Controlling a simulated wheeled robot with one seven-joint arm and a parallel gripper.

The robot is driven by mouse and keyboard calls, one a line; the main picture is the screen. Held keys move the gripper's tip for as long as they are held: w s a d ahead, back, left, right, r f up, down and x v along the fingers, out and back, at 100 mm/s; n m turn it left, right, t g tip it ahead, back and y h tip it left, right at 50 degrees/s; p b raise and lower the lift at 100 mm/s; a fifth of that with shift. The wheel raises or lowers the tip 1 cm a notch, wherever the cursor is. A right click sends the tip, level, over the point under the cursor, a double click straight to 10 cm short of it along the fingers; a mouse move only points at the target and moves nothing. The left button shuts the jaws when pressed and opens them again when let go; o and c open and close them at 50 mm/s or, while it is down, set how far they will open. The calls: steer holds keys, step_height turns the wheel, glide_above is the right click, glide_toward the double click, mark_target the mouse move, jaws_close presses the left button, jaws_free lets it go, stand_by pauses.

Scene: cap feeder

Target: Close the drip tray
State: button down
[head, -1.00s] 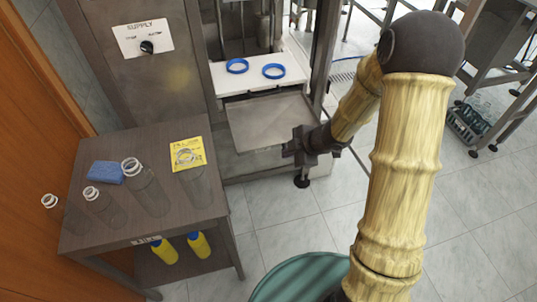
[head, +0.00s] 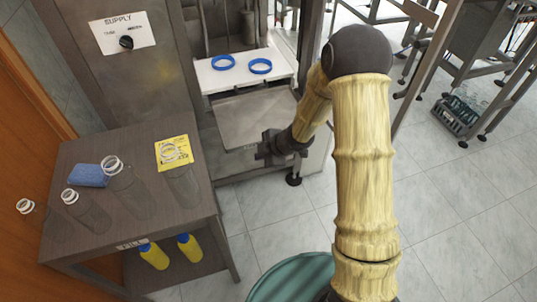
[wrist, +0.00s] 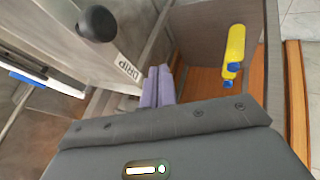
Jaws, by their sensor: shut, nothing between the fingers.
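The drip tray (head: 252,118) is a flat grey metal tray below the white shelf of the machine. It sticks out forward from the machine in the head view. In the wrist view, a pale front panel marked DRIP (wrist: 128,68) shows at left of centre, with a round black knob (wrist: 97,23) above it. My gripper (head: 262,152) is at the tray's front edge in the head view. In the wrist view its two purple-grey fingers (wrist: 158,86) are shut and empty, close beside the DRIP panel. I cannot tell whether they touch it.
The white shelf (head: 240,72) holds two blue rings (head: 260,66). A dark side table (head: 120,215) at left holds clear bottles, a blue sponge (head: 88,175) and a yellow card (head: 173,152). Yellow bottles (head: 153,255) stand beneath.

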steer(key=shift+w+a+r+p, duration=0.15)
steer(key=shift+w+p, duration=0.1)
steer(key=shift+w, duration=0.4)
steer(key=shift+w+a+f+p, duration=0.1)
steer(key=shift+w+a+p, duration=0.1)
steer(key=shift+w, duration=0.45)
steer(key=shift+w+a+r+p, duration=0.15)
steer(key=shift+w+p, duration=0.1)
steer(key=shift+w, duration=0.4)
steer(key=shift+w+f, duration=0.1)
